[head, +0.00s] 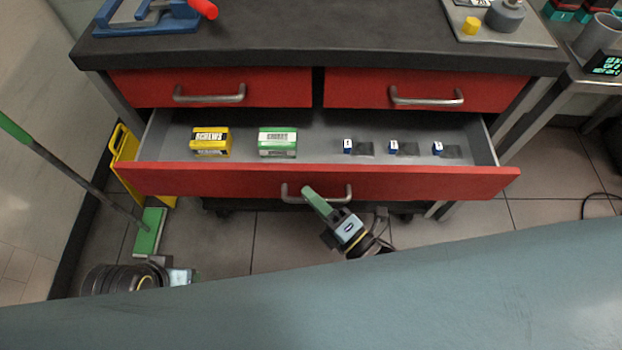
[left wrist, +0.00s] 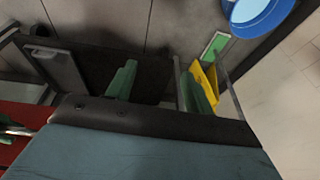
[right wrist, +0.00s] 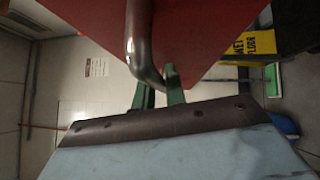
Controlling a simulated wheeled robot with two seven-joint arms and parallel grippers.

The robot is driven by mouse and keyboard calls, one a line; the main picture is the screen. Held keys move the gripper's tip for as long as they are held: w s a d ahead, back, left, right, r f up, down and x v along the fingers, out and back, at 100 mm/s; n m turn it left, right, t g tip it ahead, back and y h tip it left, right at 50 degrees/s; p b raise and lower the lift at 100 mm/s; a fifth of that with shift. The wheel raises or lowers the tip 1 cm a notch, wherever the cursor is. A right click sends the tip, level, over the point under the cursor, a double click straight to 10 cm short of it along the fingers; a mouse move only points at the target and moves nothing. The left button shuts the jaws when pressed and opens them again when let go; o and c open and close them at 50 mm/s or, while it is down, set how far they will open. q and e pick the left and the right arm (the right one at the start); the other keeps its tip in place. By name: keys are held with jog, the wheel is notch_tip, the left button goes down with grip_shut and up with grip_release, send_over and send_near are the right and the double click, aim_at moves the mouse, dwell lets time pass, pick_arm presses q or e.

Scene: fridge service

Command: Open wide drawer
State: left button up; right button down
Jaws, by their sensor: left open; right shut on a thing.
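The wide drawer (head: 400,180) is red-fronted and stands pulled out below two shut red drawers, its grey inside showing. Its metal bar handle (head: 290,192) is at the front middle. My right gripper (head: 313,195) has its green fingers shut on this handle; the right wrist view shows the handle (right wrist: 138,45) running down to the fingers (right wrist: 160,92). My left gripper (left wrist: 157,88) is open and empty, its green fingers wide apart in the left wrist view. In the head view only part of the left arm shows at lower left; its fingertips are not clear.
In the drawer are a yellow screws box (head: 210,141), a green-white box (head: 277,142) and small blue-white items (head: 393,146). A green-headed floor tool (head: 149,232) and yellow floor sign (head: 124,150) stand at left. A blue vise-like tool (head: 135,18) is on the dark worktop (head: 330,35).

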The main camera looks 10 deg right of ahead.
pick_arm(q)
jog(key=a+f+p, duration=0.3)
jog(key=a+f, duration=0.1)
jog(key=f, duration=0.5)
jog(key=shift+s+y, duration=0.35)
jog(key=shift+y, duration=0.05)
pick_arm(e)
jog(key=s+a, duration=0.2)
jog(key=s, duration=1.2)
jog(key=shift+s+a, duration=0.15)
jog(key=shift+a, duration=0.1)
pick_arm(q)
jog(key=shift+f, duration=0.1)
jog(key=shift+d, duration=0.1)
pick_arm(e)
jog(key=c, duration=1.7)
grip_release()
pick_arm(q)
jog(key=shift+s+a+f+g+p, duration=0.1)
jog(key=shift+a+f+g+p, duration=0.2)
jog(key=shift+a+f+p, duration=0.45)
pick_arm(e)
jog(key=v, duration=1.3)
jog(key=shift+s+d, duration=0.1)
jog(key=shift+d, duration=0.05)
